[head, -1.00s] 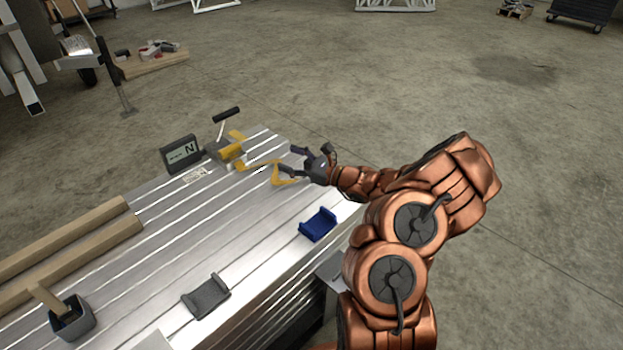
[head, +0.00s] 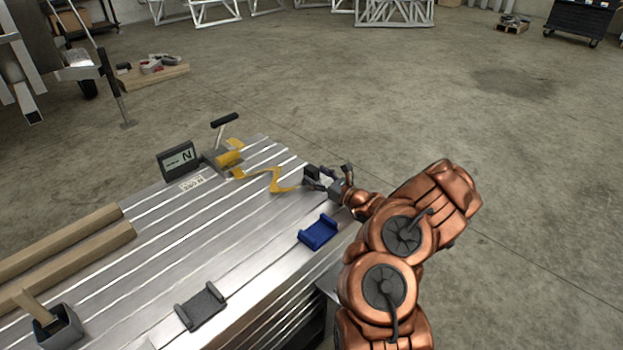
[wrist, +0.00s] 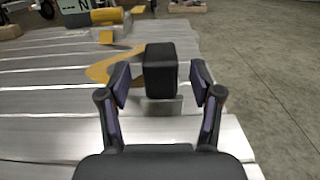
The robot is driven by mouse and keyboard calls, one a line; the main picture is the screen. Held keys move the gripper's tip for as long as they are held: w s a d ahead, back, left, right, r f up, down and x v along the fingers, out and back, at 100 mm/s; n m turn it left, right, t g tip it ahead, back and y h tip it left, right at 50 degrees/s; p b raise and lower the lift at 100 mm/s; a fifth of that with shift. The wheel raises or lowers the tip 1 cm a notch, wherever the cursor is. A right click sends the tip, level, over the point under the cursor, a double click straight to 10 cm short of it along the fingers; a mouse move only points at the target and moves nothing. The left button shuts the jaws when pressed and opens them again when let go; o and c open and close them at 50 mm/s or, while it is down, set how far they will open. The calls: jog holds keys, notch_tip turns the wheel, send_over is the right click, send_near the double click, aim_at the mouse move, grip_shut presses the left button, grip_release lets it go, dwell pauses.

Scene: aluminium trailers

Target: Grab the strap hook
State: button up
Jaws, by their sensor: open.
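The strap hook shows as a dark block (wrist: 160,68) with a grey metal part below it, at the end of a yellow strap (wrist: 105,68) in the wrist view. In the head view, the strap (head: 268,180) zigzags over the ribbed deck from a winch (head: 228,158), and the dark hook block (head: 312,173) is at the deck's right edge. My gripper (wrist: 160,82) is open, its purple-padded fingers on either side of the block in the picture, with gaps visible on both sides. In the head view my gripper (head: 328,178) is at the block's right side.
The aluminium deck (head: 215,235) carries a blue bracket (head: 318,233), a grey bracket (head: 201,306), a display marked N (head: 177,160) and wooden beams (head: 70,245). A grey box (head: 58,328) stands front left. The floor right of the deck is clear.

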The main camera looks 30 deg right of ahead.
jog(key=shift+x, duration=1.3)
jog(key=shift+c, duration=0.2)
grip_shut()
